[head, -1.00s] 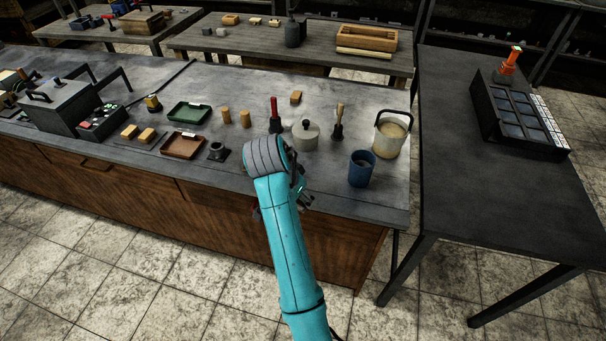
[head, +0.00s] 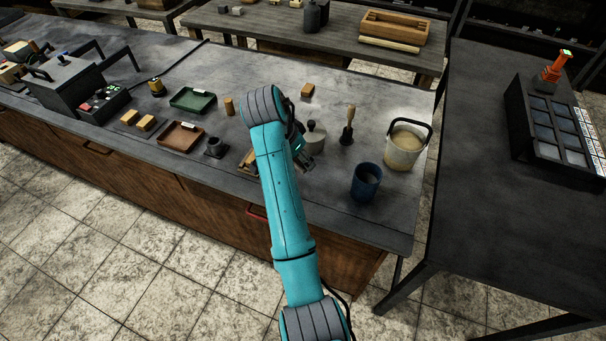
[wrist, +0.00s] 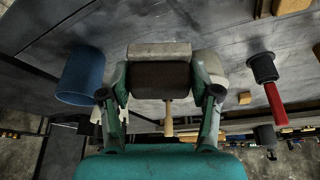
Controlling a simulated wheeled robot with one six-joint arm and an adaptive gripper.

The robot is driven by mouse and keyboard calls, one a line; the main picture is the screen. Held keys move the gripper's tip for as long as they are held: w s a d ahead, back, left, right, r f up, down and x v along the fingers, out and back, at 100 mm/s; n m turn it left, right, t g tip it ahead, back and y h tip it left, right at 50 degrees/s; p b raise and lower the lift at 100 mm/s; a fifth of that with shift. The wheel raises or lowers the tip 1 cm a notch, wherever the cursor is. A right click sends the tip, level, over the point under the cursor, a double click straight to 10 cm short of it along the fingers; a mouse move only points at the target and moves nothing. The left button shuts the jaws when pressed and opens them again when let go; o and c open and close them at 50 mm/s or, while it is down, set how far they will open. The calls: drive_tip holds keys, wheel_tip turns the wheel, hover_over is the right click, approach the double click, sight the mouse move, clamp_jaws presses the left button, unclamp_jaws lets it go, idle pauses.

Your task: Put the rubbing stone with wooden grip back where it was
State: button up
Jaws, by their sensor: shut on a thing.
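The rubbing stone shows in the wrist view as a pale grey slab (wrist: 160,50) with a dark brown grip (wrist: 160,80). My gripper (wrist: 161,88) is shut on that grip, one finger on each side. The stone is held in front of the wrist camera, over the grey workbench (wrist: 40,50). In the head view my gripper (head: 297,142) is at the near side of the lidded grey pot (head: 314,138). My arm hides most of it and the held stone there. I cannot tell the stone's height above the bench.
The blue cup (head: 366,182) and white bucket (head: 404,147) stand right of my gripper. A wooden-handled tool (head: 348,125) stands behind. A wooden item (head: 245,160) lies left of my arm. The red-handled tool (wrist: 275,100) shows in the wrist view.

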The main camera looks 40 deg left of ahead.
sight(304, 181)
wheel_tip(304, 181, down, 8)
drive_tip(key=shift+f, duration=0.1)
idle(0.4)
drive_tip(key=o, duration=1.1)
drive_tip(key=v, duration=1.2)
drive_tip(key=shift+d, duration=0.1)
drive_tip(key=shift+s, duration=0.15)
